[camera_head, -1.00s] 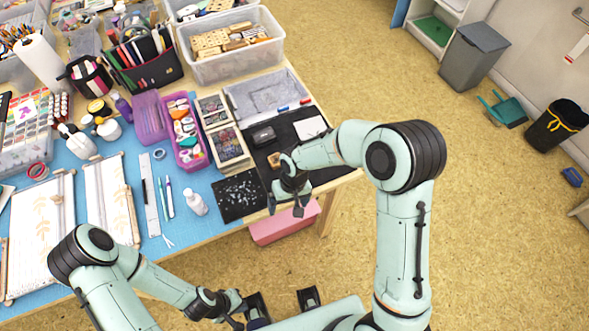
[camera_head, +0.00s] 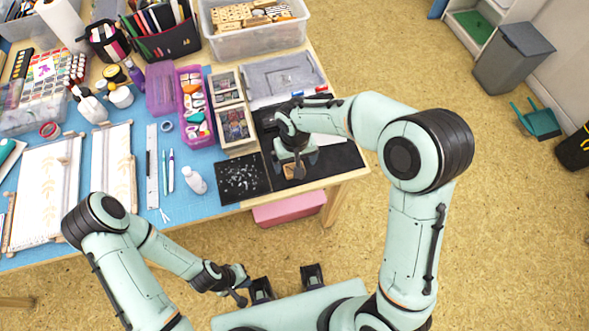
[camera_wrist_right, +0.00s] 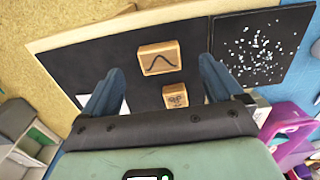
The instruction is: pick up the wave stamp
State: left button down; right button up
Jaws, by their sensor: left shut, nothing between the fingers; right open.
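The wave stamp (camera_wrist_right: 158,58) is a small wooden block with a black wave line on its top face. In the right wrist view it lies on the black mat (camera_wrist_right: 80,65), between my right gripper's fingers in the picture. A second wooden stamp (camera_wrist_right: 175,96) with a small dark pattern lies beside it, closer to the gripper body. My right gripper (camera_wrist_right: 160,75) is open and empty, its fingers pointing at the mat. In the head view the right gripper (camera_head: 297,165) hangs over the mat and partly hides a wooden block. My left gripper (camera_head: 241,292) is shut and empty, off the table.
A speckled black sheet (camera_head: 242,178) lies left of the mat. A white bottle (camera_head: 195,181) stands near the front. The table's front edge is close to the mat.

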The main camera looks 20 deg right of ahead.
notch_tip(320, 180, down, 6)
jog(key=shift+w+d+r, duration=0.1)
jog(key=shift+d, duration=0.05)
dwell(0.3)
jog(key=c, duration=1.1)
